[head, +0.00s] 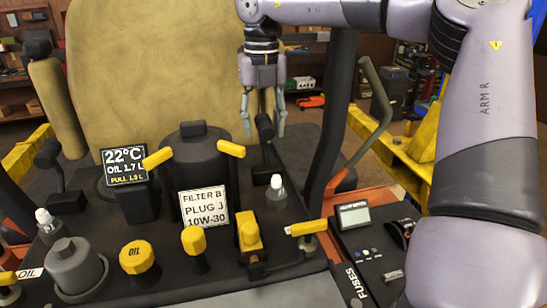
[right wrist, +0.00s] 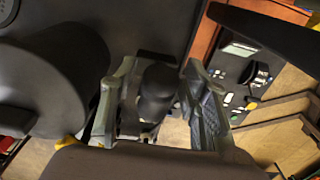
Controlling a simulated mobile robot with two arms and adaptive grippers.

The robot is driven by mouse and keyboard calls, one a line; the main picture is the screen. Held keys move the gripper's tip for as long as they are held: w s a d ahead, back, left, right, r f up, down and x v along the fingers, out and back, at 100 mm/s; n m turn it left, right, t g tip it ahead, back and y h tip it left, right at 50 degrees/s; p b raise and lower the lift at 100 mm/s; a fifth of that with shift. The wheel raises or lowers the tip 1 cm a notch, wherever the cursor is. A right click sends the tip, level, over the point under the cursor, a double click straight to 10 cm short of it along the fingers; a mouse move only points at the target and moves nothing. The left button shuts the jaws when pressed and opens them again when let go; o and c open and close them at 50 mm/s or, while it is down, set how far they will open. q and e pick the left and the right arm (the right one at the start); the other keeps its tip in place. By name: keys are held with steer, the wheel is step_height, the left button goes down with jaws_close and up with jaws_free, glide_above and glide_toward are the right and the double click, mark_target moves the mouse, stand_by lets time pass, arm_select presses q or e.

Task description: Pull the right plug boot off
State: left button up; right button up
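The right plug boot (head: 265,127) is a black knob-like cap on the far side of the engine deck, right of the dark central housing. My right gripper (head: 264,133) points down at it with one finger on each side. In the right wrist view, the boot (right wrist: 158,92) stands between the two fingers of the right gripper (right wrist: 155,110), with visible gaps on both sides. That gripper is open; its fingers do not appear to touch the boot. A similar black boot (head: 47,153) is on the left side. My left gripper is not in view.
The dark central housing (head: 190,150) has yellow handles and a sign card. A display (head: 124,166), small bottles (head: 276,190) and yellow caps (head: 137,257) crowd the deck. A dark post (head: 332,110) and bent lever (head: 368,130) rise to the right. The tan seat (head: 150,60) is behind.

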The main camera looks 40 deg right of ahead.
steer(key=shift+o, duration=0.5)
steer(key=shift+s+a+r, duration=0.1)
steer(key=shift+s+r, duration=0.05)
steer(key=shift+r, duration=3.5)
